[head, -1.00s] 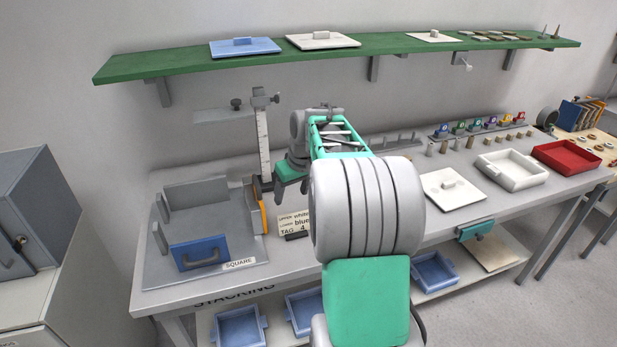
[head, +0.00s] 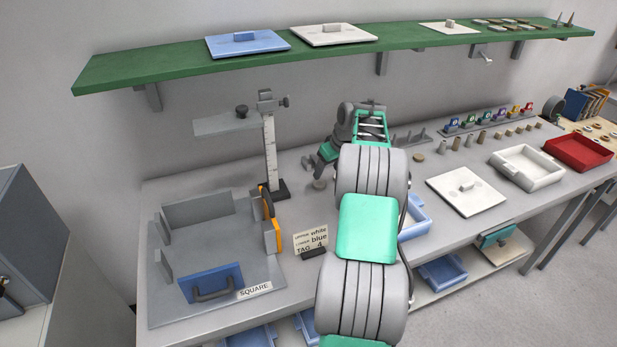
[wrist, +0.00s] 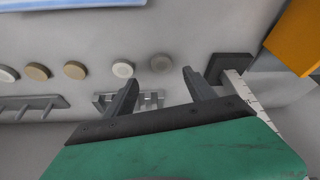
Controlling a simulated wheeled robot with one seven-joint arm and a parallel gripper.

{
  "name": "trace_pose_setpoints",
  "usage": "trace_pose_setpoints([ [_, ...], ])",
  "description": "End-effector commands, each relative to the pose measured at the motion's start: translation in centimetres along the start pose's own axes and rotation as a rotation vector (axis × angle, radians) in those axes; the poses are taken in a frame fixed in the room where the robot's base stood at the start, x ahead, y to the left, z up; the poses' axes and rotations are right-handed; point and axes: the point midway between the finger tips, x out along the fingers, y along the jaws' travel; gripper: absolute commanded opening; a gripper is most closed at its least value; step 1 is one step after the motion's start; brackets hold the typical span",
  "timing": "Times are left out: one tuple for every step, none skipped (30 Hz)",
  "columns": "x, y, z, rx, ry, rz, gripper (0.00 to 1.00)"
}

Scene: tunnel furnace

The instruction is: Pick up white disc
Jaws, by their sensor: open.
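In the wrist view, a row of small round discs lies on the grey bench. A pale white disc (wrist: 122,68) lies just left of my left fingertip, and a grey disc (wrist: 160,62) lies ahead of the gap between the fingers. Another white disc (wrist: 7,73) is at the far left edge, beyond two tan discs (wrist: 75,69). My gripper (wrist: 160,75) is open and empty above the bench. My arm hides most of the row there.
The gauge stand (head: 270,150) with its dark base is close to my right finger in the wrist view. A grey rack (wrist: 130,100) is beneath the left finger. The square fixture (head: 215,250) and tag card (head: 311,238) are at left; the green shelf (head: 350,42) overhangs.

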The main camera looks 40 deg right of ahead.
Motion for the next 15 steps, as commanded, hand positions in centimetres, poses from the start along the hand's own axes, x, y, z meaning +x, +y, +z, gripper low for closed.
trace_pose_setpoints([
  [0.1,0.1,0.1,0.002,0.000,0.000,0.64],
  [0.3,0.1,0.1,0.002,-0.001,0.000,0.64],
  [0.7,0.2,0.1,0.003,-0.002,-0.001,0.64],
  [1.1,0.2,0.2,0.004,-0.002,-0.001,0.64],
  [1.4,0.2,0.2,0.004,-0.001,-0.001,0.64],
  [2.0,0.2,0.2,0.006,-0.001,0.000,0.64],
  [2.4,0.2,0.2,0.006,-0.002,0.000,0.64],
  [2.8,0.2,0.2,0.006,-0.002,0.000,0.64],
  [3.2,0.1,0.2,0.005,-0.001,0.000,0.64],
  [3.7,0.1,0.2,0.005,-0.002,-0.001,0.64],
  [4.2,-0.1,0.3,0.005,-0.003,-0.001,0.64],
  [5.0,-0.2,0.3,0.005,-0.003,-0.001,0.64],
  [5.6,-0.3,0.3,0.005,-0.004,-0.002,0.64],
  [6.2,-0.3,0.3,0.004,-0.002,-0.001,0.64],
  [6.8,-0.2,0.3,0.004,-0.001,0.000,0.64],
])
